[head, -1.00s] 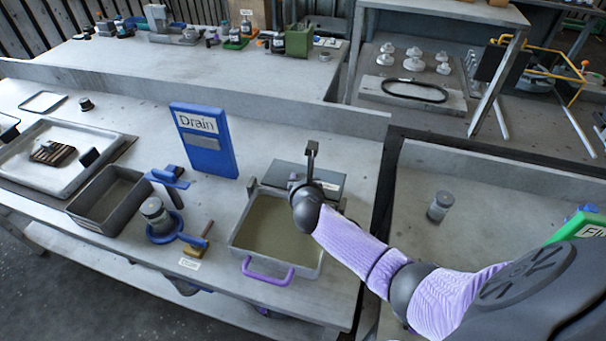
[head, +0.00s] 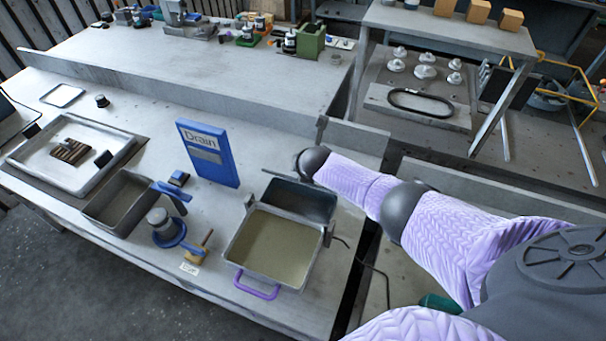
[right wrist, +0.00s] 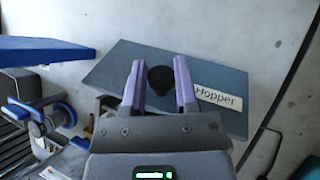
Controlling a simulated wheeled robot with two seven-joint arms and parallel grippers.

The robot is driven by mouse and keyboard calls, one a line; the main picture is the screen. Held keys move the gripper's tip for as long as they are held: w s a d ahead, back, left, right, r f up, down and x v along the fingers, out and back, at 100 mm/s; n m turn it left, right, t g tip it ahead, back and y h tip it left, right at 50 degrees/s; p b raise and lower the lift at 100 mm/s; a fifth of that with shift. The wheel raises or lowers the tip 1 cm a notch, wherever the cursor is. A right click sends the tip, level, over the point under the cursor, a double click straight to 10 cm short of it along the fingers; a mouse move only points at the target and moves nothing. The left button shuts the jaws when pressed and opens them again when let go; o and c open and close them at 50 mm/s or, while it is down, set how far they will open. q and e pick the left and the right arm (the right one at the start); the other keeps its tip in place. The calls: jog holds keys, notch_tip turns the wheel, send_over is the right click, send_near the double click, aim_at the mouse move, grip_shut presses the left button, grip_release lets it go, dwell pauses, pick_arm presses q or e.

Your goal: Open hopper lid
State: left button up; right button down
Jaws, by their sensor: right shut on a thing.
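The open hopper (head: 228,252) is a grey, square-rimmed bin with a purple front handle and a tan, sandy-looking surface inside. Its dark grey lid (head: 300,200) is raised at the bin's back edge, inner face showing in the head view. In the right wrist view the lid (right wrist: 120,75) shows its outer face with a "Hopper" label (right wrist: 218,98). My right gripper (right wrist: 158,72) has its purple fingers on either side of the lid's black knob (right wrist: 160,82), shut on it. In the head view these fingers are hidden behind the wrist and lid. My left gripper is not in view.
A blue "Drain" panel (head: 208,155) stands upright left of the lid. A blue-handled valve (head: 167,228), an empty grey bin (head: 122,200) and a wide tray (head: 70,150) lie further left. A low wall (head: 180,90) runs behind. A dark gap borders the table's right side.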

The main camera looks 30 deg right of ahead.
jog(key=w+d+g+y+b, duration=0.1)
jog(key=b, duration=0.1)
jog(key=d+f+g+b, duration=0.1)
jog(key=b, duration=0.1)
jog(key=shift+w+m+y+b, duration=0.3)
jog(key=shift+w+y+b, duration=0.1)
jog(key=c, duration=1.2)
grip_release()
jog(key=shift+s+r+p, duration=0.1)
jog(key=shift+r+p, duration=0.3)
jog(key=shift+p, duration=0.2)
jog(key=o, duration=0.5)
jog(key=shift+s+d+r, duration=0.15)
jog(key=shift+s, duration=0.05)
jog(key=o, duration=0.4)
jog(key=shift+w, duration=0.1)
jog(key=shift+c, duration=0.2)
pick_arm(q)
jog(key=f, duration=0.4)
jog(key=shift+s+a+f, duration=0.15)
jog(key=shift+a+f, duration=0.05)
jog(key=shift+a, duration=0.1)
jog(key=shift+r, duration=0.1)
